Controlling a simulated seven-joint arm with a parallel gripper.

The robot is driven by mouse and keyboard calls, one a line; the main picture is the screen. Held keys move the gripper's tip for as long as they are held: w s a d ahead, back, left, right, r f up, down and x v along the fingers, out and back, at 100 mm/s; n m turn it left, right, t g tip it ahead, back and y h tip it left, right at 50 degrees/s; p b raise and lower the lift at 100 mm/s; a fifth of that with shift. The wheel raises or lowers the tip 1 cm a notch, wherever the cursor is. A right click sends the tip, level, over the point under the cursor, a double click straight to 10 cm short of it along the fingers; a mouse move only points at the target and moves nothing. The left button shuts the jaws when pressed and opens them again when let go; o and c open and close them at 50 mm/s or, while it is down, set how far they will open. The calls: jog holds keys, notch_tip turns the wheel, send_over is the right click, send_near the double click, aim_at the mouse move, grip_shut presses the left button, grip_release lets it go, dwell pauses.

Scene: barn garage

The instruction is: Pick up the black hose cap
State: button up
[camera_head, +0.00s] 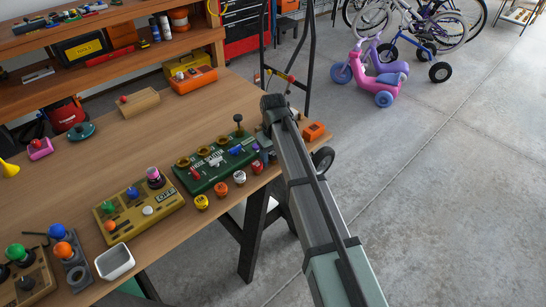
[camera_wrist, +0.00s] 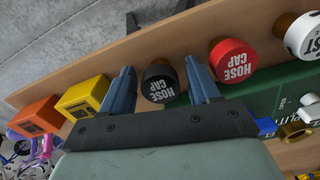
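The black hose cap (camera_wrist: 160,83), round with white "HOSE CAP" lettering on top, is near the front edge of the workbench in the wrist view. My gripper (camera_wrist: 158,66) is open, with one blue-grey finger on each side of the cap. Gaps show between the fingers and the cap, so it is not clamped. In the head view my gripper (camera_head: 267,139) is low over the bench's right end and its arm mostly hides the black cap. A red hose cap (camera_wrist: 233,60) with the same lettering stands just right of the right finger.
A green control panel (camera_head: 215,162) lies beside the row of caps. A white cap (camera_wrist: 302,37) stands beyond the red one. Yellow (camera_wrist: 84,97) and orange (camera_wrist: 36,117) blocks stand left of the left finger. The workbench (camera_head: 140,125) has bare wood behind the panels.

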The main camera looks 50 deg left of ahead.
aim_at(272, 154)
jog(key=c, duration=0.9)
jog(key=shift+r, duration=0.25)
jog(key=r, duration=0.9)
jog(key=shift+s+a, duration=0.15)
jog(key=shift+s, duration=0.05)
jog(key=shift+n, duration=0.8)
jog(key=s+a, duration=0.7)
jog(key=a, duration=0.1)
jog(key=shift+s+a+r, duration=0.15)
jog(key=shift+s+a, duration=0.15)
jog(key=shift+s, duration=0.05)
jog(key=shift+m, duration=0.8)
jog(key=shift+s+a, duration=0.2)
jog(key=shift+a, duration=1.8)
jog(key=shift+s+a, duration=0.15)
jog(key=shift+a, duration=1.8)
